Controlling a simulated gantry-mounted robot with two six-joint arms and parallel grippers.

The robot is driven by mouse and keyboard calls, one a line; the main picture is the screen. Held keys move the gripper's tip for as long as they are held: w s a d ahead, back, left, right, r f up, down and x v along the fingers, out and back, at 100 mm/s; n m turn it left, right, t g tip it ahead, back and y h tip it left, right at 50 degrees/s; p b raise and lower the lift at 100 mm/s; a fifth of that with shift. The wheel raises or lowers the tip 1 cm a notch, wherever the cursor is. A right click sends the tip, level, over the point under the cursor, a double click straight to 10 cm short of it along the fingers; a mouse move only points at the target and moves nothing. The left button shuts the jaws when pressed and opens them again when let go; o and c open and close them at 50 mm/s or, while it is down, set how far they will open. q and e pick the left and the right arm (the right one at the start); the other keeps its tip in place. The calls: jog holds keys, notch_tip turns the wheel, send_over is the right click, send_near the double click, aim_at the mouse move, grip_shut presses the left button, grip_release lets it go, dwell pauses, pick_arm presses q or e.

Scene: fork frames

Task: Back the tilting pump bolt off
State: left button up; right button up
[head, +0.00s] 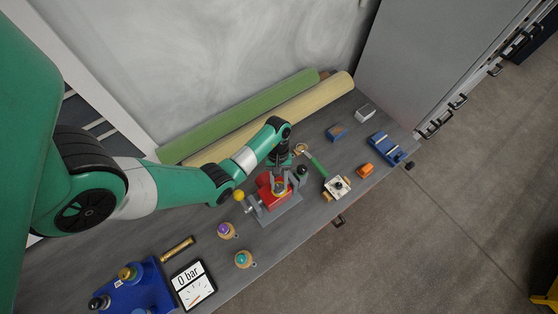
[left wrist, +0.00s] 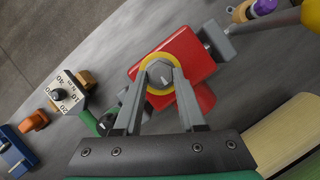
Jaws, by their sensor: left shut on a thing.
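The red pump (head: 268,197) sits on a grey base in the middle of the bench in the head view. It also shows in the left wrist view (left wrist: 195,52), tilted, with a yellow ring (left wrist: 146,65) on its face. A grey hex bolt (left wrist: 160,74) sits inside that ring. My left gripper (left wrist: 160,82) reaches over the pump with its two fingers shut on the bolt head. In the head view my left gripper (head: 279,182) hides most of the bolt. My right gripper is in neither view.
A green-handled tool (head: 317,164) and a white dial plate (head: 336,187) lie right of the pump. Purple (head: 225,230) and teal (head: 242,259) knobs stand in front. A "0 bar" display (head: 192,284) stands lower left. Green (head: 240,114) and cream (head: 300,103) rolls line the wall.

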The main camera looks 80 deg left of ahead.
pick_arm(q)
grip_shut()
